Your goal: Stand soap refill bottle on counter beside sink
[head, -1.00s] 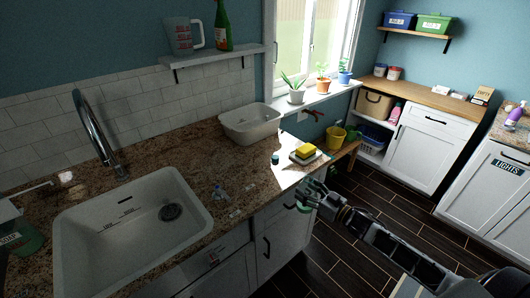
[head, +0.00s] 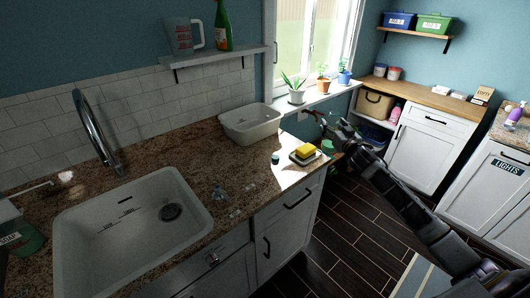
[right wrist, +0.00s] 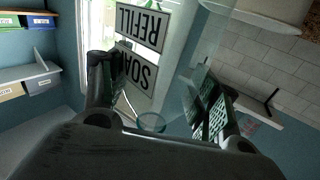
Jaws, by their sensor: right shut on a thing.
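The soap refill bottle (right wrist: 142,48) is see-through, pale green, with a white label reading SOAP REFILL. The label is upside down in the right wrist view. My right gripper (right wrist: 155,100) is shut on it, with a finger on each side. In the head view my right gripper (head: 338,130) is raised beyond the counter's right end, near the window sill; the bottle is hardly visible there. The granite counter (head: 190,160) holds the white sink (head: 90,228) at left. My left gripper is out of view.
A white basin (head: 250,124), a yellow sponge on a dish (head: 305,151) and a small teal cap (head: 275,158) stand on the counter. A green pump bottle (head: 22,238) is left of the sink. Potted plants line the sill (head: 320,97). Counter between sink and basin is mostly clear.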

